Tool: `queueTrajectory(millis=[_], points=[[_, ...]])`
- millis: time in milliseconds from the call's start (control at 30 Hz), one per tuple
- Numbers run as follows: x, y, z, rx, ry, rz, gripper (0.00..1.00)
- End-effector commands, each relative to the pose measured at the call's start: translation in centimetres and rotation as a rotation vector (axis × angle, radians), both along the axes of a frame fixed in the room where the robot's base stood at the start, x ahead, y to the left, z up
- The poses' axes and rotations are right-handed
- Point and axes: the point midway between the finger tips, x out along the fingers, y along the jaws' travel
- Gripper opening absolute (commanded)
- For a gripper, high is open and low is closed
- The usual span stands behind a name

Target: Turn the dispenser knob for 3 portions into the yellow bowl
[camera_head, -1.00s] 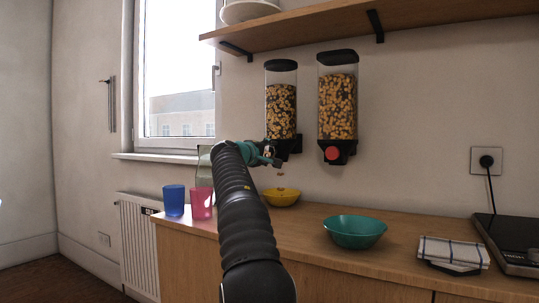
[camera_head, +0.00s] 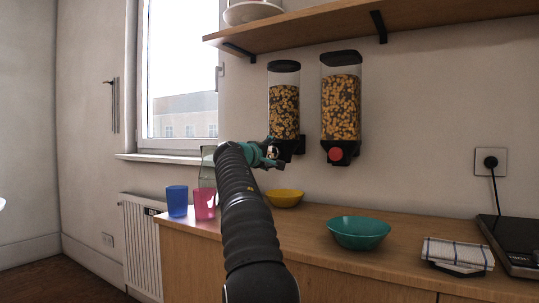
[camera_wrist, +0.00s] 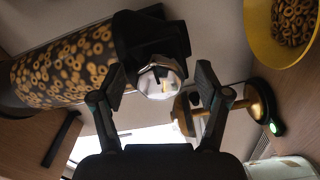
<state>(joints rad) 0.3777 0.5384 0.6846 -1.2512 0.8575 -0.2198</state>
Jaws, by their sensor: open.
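The left dispenser (camera_head: 284,103) hangs on the wall, filled with ring-shaped cereal; it also shows in the wrist view (camera_wrist: 62,72). Its knob (camera_wrist: 160,80) is shiny and round and sits between my open fingers in the wrist view. My gripper (camera_head: 273,155) is at the base of this dispenser, and my arm hides part of that area; its fingers (camera_wrist: 158,88) stand apart on both sides of the knob. The yellow bowl (camera_head: 284,198) is on the counter below the left dispenser. In the wrist view the yellow bowl (camera_wrist: 262,45) holds cereal rings.
A second dispenser (camera_head: 341,108) with a red knob (camera_head: 335,154) hangs to the right. A teal bowl (camera_head: 358,232), a checked cloth (camera_head: 457,253) and a black appliance (camera_head: 515,240) are on the counter. Blue (camera_head: 177,201) and pink (camera_head: 204,203) cups stand left of my arm.

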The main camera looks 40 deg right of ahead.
Motion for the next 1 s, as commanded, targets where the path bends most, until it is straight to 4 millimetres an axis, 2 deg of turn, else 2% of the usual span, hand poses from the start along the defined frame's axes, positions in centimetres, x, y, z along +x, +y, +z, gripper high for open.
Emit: queueTrajectory(millis=[267,700,1000], points=[[-0.9,2.2,0.2,0.000,0.001,0.002,0.75],[-3.7,9.3,0.0,0.000,0.000,0.002,0.75],[-4.5,11.1,0.0,0.000,-0.001,0.000,0.75]])
